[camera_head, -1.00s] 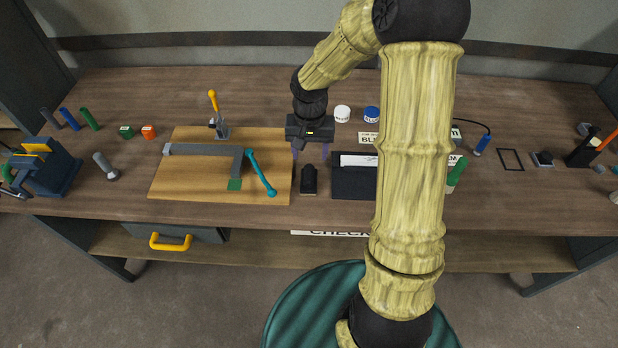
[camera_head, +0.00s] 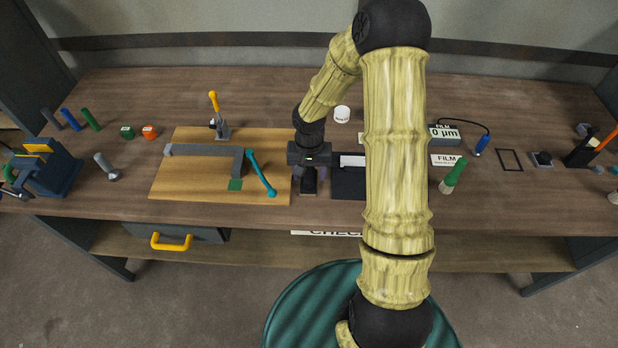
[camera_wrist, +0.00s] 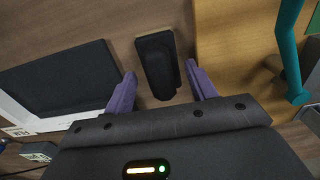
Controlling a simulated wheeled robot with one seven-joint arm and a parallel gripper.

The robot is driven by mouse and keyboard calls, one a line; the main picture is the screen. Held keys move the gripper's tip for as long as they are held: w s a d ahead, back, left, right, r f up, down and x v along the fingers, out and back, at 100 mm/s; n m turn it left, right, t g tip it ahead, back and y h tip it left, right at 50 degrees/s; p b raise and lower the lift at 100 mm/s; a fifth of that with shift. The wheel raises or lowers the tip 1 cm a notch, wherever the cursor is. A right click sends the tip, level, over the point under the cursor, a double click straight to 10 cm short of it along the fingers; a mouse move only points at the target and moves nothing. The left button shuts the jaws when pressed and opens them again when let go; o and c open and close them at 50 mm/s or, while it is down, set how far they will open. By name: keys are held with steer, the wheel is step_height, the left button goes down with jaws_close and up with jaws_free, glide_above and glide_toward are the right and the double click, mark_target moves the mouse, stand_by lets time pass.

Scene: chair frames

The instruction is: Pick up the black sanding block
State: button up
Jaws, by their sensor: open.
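The black sanding block (camera_head: 308,184) lies on the brown bench, just right of the light wooden board. My gripper (camera_head: 309,176) is over it and covers part of it in the head view. In the wrist view the sanding block (camera_wrist: 158,64) reaches in between the two purple fingers of my gripper (camera_wrist: 160,88). The fingers are apart, one on each side of the block, with a gap to each. The block is not held. How high the fingertips are above the bench I cannot tell.
A dark tray (camera_head: 347,187) with a white sheet lies close right of the block. The wooden board (camera_head: 210,188) at left carries a grey frame part (camera_head: 205,150) and a teal-handled clamp (camera_head: 262,175). A white jar (camera_head: 342,114) stands behind.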

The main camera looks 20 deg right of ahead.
mark_target(309, 172)
step_height(309, 172, down, 3)
steer(key=shift+r, duration=0.15)
steer(key=shift+c, duration=0.3)
steer(key=c, duration=0.8)
step_height(309, 172, up, 10)
steer(key=shift+w+f, duration=0.1)
steer(key=shift+f, duration=0.15)
steer(key=shift+r, duration=0.35)
